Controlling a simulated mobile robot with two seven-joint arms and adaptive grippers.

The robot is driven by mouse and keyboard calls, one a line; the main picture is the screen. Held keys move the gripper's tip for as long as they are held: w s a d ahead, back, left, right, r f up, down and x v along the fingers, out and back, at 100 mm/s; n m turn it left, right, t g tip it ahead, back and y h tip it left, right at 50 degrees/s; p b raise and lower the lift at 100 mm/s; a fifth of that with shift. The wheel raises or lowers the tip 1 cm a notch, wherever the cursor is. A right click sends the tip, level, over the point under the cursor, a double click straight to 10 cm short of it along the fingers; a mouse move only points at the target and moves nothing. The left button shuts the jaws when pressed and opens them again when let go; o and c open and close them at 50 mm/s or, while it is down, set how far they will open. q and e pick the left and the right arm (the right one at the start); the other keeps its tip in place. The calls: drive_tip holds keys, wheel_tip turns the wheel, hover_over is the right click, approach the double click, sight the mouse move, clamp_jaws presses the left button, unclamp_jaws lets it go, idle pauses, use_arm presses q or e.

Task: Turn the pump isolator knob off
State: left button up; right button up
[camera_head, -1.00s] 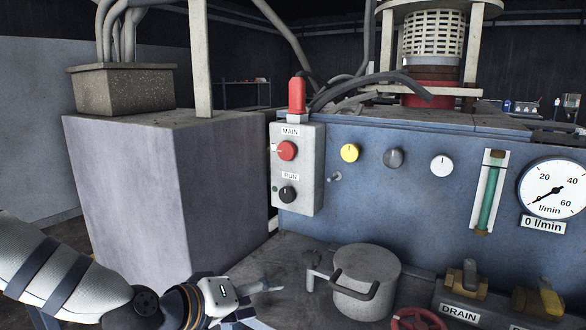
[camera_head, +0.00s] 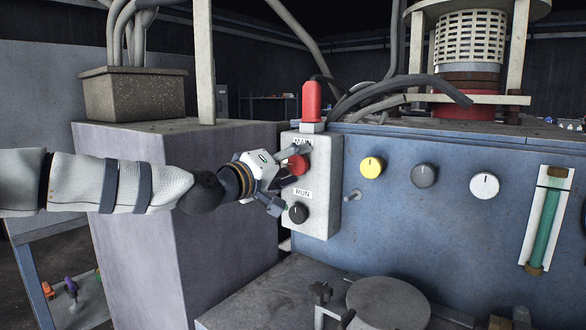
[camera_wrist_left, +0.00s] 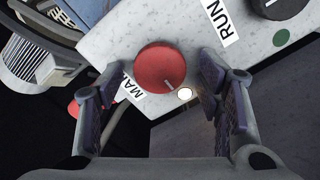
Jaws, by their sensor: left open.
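A grey switch box (camera_head: 325,205) carries a red knob (camera_head: 298,164) by a MAIN label and a black knob (camera_head: 298,213) under a RUN label. No label reading pump isolator is legible. My left gripper (camera_head: 286,175) is open at the box front, around the red knob's height, and partly covers it. In the left wrist view the red knob (camera_wrist_left: 158,65) lies between the open fingers, with visible gaps on both sides. Its short pale mark points to the lower right, towards a small lit white lamp (camera_wrist_left: 185,94). My right gripper is not in view.
A large grey block (camera_head: 180,250) stands behind my left arm.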

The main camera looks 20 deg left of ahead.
use_arm(q)
drive_tip(key=shift+w, duration=0.15)
drive_tip(key=shift+c, duration=0.2)
drive_tip(key=c, duration=1.1)
